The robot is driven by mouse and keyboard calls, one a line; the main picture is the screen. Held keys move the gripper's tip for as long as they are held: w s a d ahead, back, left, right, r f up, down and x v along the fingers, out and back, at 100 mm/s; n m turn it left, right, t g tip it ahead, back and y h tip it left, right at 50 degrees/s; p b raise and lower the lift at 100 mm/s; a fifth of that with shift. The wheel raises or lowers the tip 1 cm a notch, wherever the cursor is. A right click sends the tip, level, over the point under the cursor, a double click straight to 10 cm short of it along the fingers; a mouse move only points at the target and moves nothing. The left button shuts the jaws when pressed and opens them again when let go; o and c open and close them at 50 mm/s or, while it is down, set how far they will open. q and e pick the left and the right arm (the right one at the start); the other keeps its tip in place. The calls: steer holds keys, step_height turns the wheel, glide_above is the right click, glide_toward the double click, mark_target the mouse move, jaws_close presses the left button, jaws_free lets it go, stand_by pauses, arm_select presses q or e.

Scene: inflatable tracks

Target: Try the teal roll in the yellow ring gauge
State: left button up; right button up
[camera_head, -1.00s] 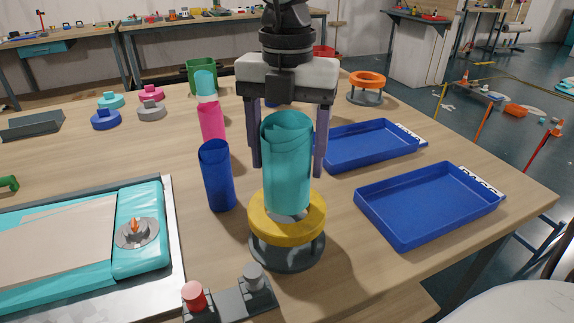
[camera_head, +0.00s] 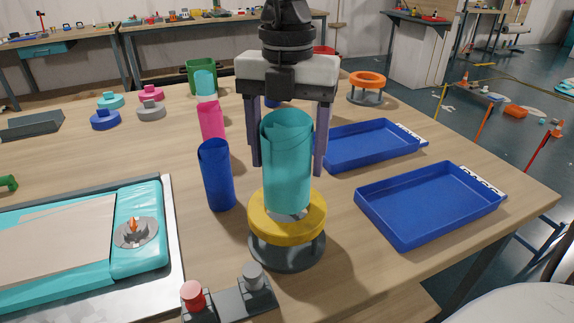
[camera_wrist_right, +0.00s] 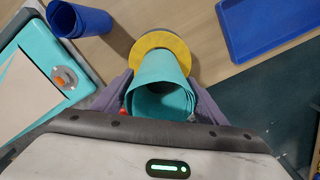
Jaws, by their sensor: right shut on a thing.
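The teal roll (camera_head: 287,165) stands upright, held by my right gripper (camera_head: 288,160), whose fingers show on both sides of it. The roll's lower end is at the opening of the yellow ring gauge (camera_head: 262,226), which sits on a dark round stand. A pale patch shows at the roll's foot inside the ring; how deep the roll sits, I cannot tell. In the right wrist view the roll (camera_wrist_right: 160,85) overlaps the yellow ring (camera_wrist_right: 181,47), seen from above. My left gripper is not in view.
A blue roll (camera_head: 217,175) stands close left of the gauge, with a pink roll (camera_head: 211,120) behind. Two blue trays (camera_head: 430,205) lie to the right. An orange ring gauge (camera_head: 367,82) stands farther back. A teal machine (camera_head: 140,232) is at left, small knobs (camera_head: 193,294) in front.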

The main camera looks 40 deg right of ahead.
steer(key=shift+f+b, duration=0.55)
stand_by(0.7)
steer(key=shift+r, duration=0.2)
stand_by(0.9)
steer(key=shift+r+p, duration=0.4)
steer(key=shift+r, duration=0.05)
stand_by(1.0)
stand_by(0.5)
steer(key=shift+f+b, duration=0.35)
steer(key=shift+b, duration=0.1)
steer(key=shift+f+b, duration=0.3)
steer(key=shift+f, duration=0.05)
stand_by(0.5)
steer(key=shift+r, duration=0.3)
